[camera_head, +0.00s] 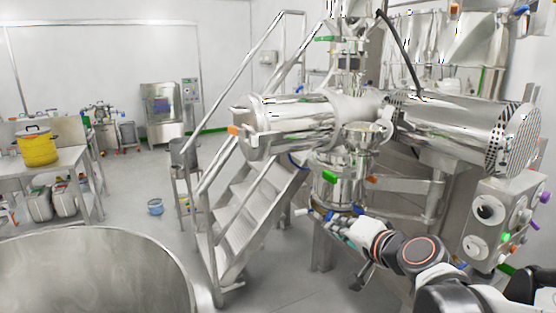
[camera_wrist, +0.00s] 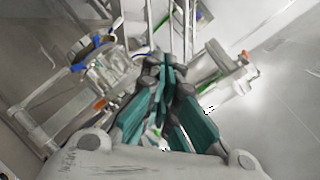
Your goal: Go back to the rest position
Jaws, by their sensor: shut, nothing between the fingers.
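My gripper (camera_wrist: 168,72) shows in the wrist view with its teal-padded fingers drawn together at the tips, shut and empty. In the head view my arm reaches in from the lower right, and my gripper (camera_head: 335,221) is at its far end, small and hard to make out. It appears in front of the lower part of the steel granulation machine (camera_head: 290,112), near a green-handled fitting (camera_head: 329,177). Whether it touches the machine cannot be told.
Metal stairs (camera_head: 243,205) with handrails stand left of the machine. A large steel vessel (camera_head: 95,240) fills the lower left. A control box (camera_head: 488,213) with knobs is at the right. A yellow pot (camera_head: 38,148) stands on a side table. Floor shows between vessel and stairs.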

